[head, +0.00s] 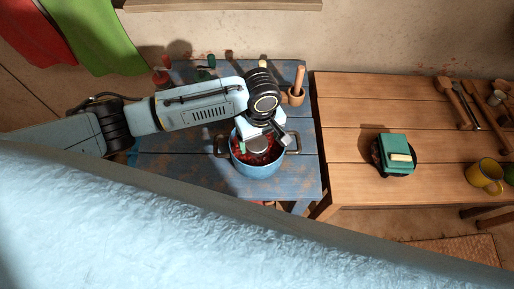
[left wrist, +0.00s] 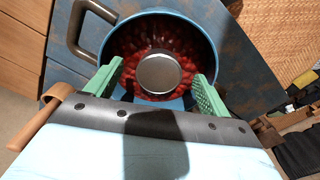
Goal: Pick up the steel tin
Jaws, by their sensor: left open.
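The steel tin (left wrist: 158,73), a round metal disc from above, sits inside a blue pot (head: 258,170) among red berry-like pieces. In the head view the tin (head: 257,146) is partly covered by my gripper. My left gripper (head: 262,142) is over the pot, pointing down. In the left wrist view its green fingers (left wrist: 157,76) are open, one on each side of the tin, with a gap on both sides. Nothing is held. How deep the fingertips reach beside the tin is hard to tell. My right gripper is not in view.
The pot stands on a worn blue table (head: 180,160), its side handles (head: 294,143) sticking out. A mortar with pestle (head: 297,92) is behind it.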

